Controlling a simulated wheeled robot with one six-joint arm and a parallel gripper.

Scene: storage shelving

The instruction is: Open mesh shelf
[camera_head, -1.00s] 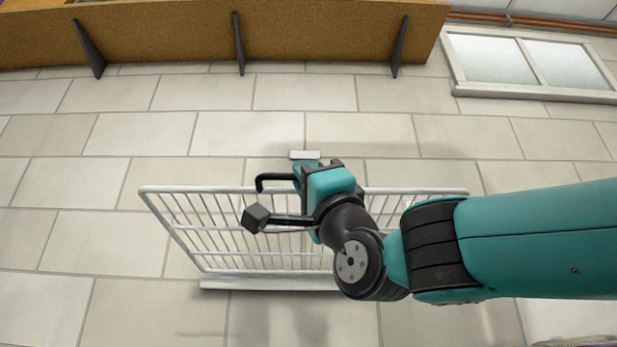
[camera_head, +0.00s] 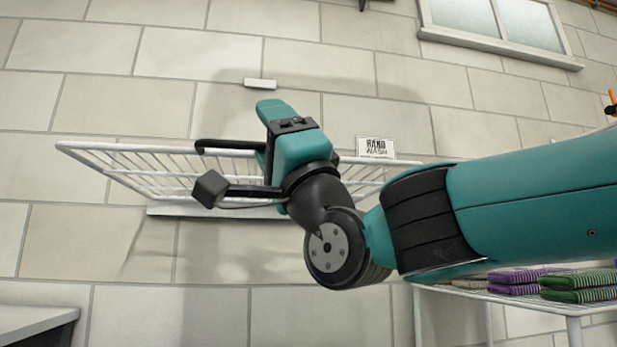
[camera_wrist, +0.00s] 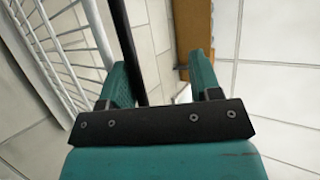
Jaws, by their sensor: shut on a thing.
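The mesh shelf (camera_head: 105,160) is a white wire rack hinged on a rail at the tiled wall, left of centre in the head view. It is tilted out from the wall, and my wrist and gripper hide part of its middle. A black bar (camera_head: 228,147) runs along its near side to my gripper (camera_head: 266,132). In the wrist view the black bar (camera_wrist: 133,50) passes between the two teal fingers of my gripper (camera_wrist: 162,78), nearer the left one. My gripper is shut on the shelf's black bar. The white wires (camera_wrist: 55,45) run close by on the left.
A window (camera_head: 500,25) is at top right. A white wire shelf with folded striped towels (camera_head: 575,288) stands at lower right. A dark cabinet (camera_head: 40,325) is at lower left.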

